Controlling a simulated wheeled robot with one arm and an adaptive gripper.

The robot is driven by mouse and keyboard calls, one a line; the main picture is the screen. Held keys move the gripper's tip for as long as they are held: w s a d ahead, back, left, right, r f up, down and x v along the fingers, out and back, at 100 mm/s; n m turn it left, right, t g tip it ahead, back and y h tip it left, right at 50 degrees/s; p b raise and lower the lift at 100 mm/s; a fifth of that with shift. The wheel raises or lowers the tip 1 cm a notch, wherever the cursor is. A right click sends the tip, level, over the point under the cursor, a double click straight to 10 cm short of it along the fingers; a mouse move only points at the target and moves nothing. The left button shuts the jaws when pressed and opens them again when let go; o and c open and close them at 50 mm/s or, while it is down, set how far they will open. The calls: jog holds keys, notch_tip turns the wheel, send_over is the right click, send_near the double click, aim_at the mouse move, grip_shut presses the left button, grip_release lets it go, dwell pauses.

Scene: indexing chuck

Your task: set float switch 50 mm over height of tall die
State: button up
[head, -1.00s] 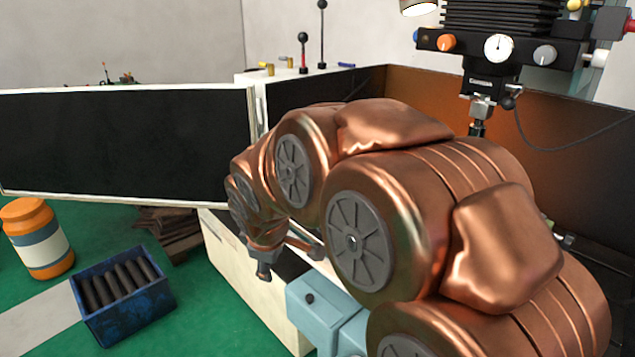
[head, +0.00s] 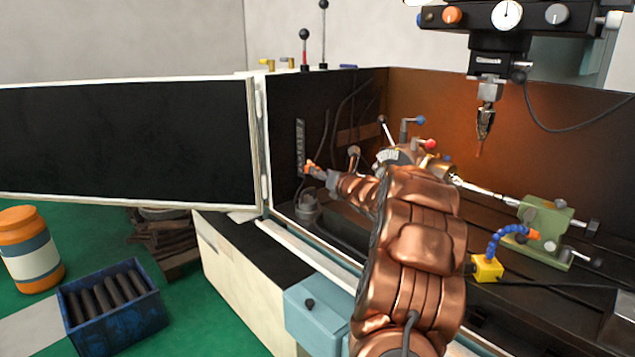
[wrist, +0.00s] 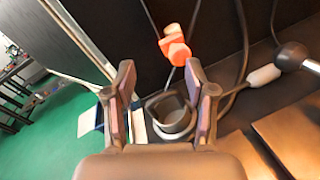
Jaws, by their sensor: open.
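An orange fitting (head: 309,168), likely the float switch, is by the dark left wall of the machine, below a vertical slotted scale (head: 300,135). It also shows in the wrist view (wrist: 174,45), beyond the fingertips on a thin rod or cable. My gripper (wrist: 161,80) is open and empty, its two fingers apart. In the head view my gripper (head: 318,175) is small and close to the orange fitting; contact cannot be told. A grey cup (wrist: 171,112) shows beyond and between the fingers, and stands below the gripper in the head view (head: 307,208). I cannot identify a tall die.
The indexing chuck (head: 398,157) with coloured-knob levers is right of my gripper. A green tailstock (head: 545,230) and yellow block (head: 487,268) stand farther right. The spindle (head: 486,115) hangs above. The open door (head: 125,145) spans the left. Cables hang along the wall.

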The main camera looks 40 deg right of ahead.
jog(key=shift+w+d+f+n+t+y+p, duration=0.15)
jog(key=shift+w+d+f+n, duration=0.2)
jog(key=shift+w+d+n, duration=0.45)
jog(key=shift+w+d+f+n+t+y+p, duration=0.15)
jog(key=shift+w+d+f+n, duration=0.25)
jog(key=shift+w, duration=0.85)
jog(key=shift+w+d+f+n+t+y, duration=0.25)
jog(key=shift+w+d+n, duration=0.3)
jog(key=shift+w, duration=0.45)
grip_shut()
